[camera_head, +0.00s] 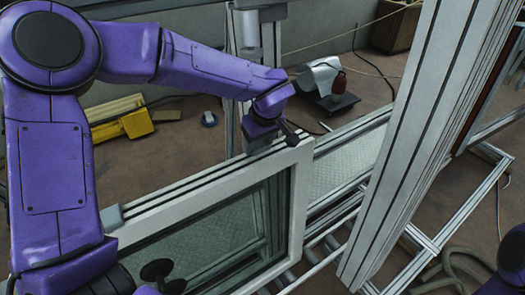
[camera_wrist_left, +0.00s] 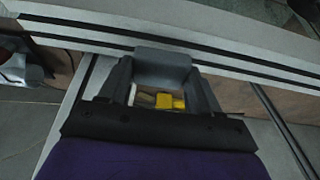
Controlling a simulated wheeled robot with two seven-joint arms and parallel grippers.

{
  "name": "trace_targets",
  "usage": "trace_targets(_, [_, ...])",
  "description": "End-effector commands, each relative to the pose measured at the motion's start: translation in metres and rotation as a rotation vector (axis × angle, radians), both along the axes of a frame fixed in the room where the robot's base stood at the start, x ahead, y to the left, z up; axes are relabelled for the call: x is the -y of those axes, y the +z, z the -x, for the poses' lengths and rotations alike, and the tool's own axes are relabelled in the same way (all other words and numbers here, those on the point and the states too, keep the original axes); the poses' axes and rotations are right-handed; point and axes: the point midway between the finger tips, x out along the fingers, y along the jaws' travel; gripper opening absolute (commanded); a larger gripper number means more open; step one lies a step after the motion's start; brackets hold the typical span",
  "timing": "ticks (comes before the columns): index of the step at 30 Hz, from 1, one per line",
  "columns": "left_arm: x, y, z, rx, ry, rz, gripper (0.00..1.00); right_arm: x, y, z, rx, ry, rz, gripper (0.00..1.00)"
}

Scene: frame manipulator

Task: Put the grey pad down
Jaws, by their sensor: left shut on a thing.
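The grey pad (camera_wrist_left: 163,67) is a small grey block between the two dark fingers of my left gripper (camera_wrist_left: 160,88) in the left wrist view. My left gripper is shut on it. In the head view, my left gripper (camera_head: 263,128) is at the far top corner of the white window frame (camera_head: 210,185), mostly hidden by its own wrist. The pad overlaps the frame's edge in the wrist view; whether it touches or rests on it I cannot tell. My right gripper is not in view.
Another grey block (camera_head: 112,218) sits on the near left end of the frame's top edge. A tall aluminium profile (camera_head: 415,140) stands to the right. A yellow object (camera_head: 135,122) lies on the floor behind.

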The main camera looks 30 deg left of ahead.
Motion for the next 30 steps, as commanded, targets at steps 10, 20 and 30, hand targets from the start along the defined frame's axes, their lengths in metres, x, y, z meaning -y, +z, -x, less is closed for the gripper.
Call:
trace_targets(10, [0.002,-0.016,-0.003,-0.003,-0.004,0.0,0.27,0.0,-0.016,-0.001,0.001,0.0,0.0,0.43])
trace_targets(20, [0.002,-0.025,-0.003,-0.003,-0.005,0.0,0.27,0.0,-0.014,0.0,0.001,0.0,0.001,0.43])
trace_targets(30, [0.002,-0.026,-0.003,-0.003,-0.004,0.0,0.89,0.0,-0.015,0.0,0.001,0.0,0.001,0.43])
